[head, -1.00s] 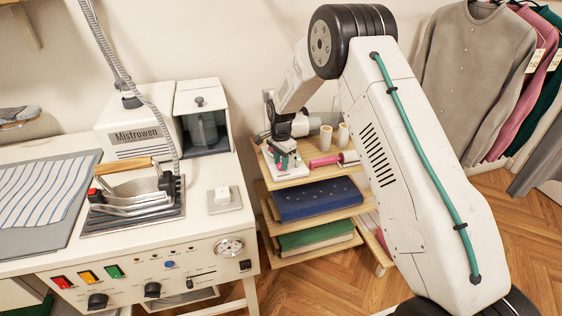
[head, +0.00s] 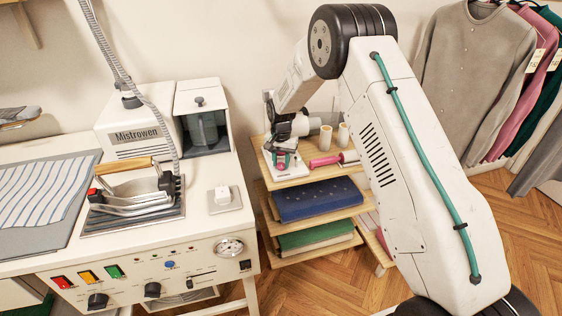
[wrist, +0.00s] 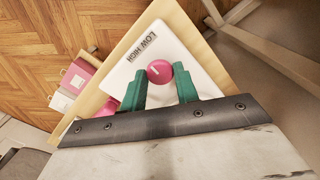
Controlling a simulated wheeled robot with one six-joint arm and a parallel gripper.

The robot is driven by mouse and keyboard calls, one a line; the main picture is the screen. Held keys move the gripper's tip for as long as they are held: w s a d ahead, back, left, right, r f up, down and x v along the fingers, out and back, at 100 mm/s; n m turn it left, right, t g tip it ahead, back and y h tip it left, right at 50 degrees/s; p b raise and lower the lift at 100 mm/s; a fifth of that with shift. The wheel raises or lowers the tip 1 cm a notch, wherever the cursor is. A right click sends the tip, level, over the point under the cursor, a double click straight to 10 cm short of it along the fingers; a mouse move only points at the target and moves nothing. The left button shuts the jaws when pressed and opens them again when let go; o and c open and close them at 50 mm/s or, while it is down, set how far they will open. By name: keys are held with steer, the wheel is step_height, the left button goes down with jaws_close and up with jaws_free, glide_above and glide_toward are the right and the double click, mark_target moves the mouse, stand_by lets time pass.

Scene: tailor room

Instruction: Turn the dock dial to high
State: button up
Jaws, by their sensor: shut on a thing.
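The dock (wrist: 190,45) is a white plate printed with LOW and HIGH. It also shows in the head view (head: 291,172) on the top shelf. Its dial (wrist: 159,72) is a round pink knob with a short white mark. The mark points roughly toward the printed words; I cannot tell exactly which one. My gripper (wrist: 159,75) has green fingers, one on either side of the dial, and is shut on it. In the head view my gripper (head: 284,160) reaches down to the dock, with its fingers partly hidden.
A pink roll (head: 325,161) and two cream spools (head: 326,138) lie close to the dock on the wooden shelf (head: 310,174). The ironing station (head: 214,226) stands to the left, and hanging clothes (head: 470,75) are at the right.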

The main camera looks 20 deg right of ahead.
mark_target(281, 164)
steer(key=n, duration=0.4)
steer(key=shift+n, duration=0.3)
steer(key=n, duration=0.4)
steer(key=shift+n, duration=0.4)
steer(key=o, duration=1)
steer(key=shift+c, duration=0.2)
steer(key=shift+r, duration=0.1)
step_height(281, 164, up, 8)
steer(key=shift+f, duration=0.15)
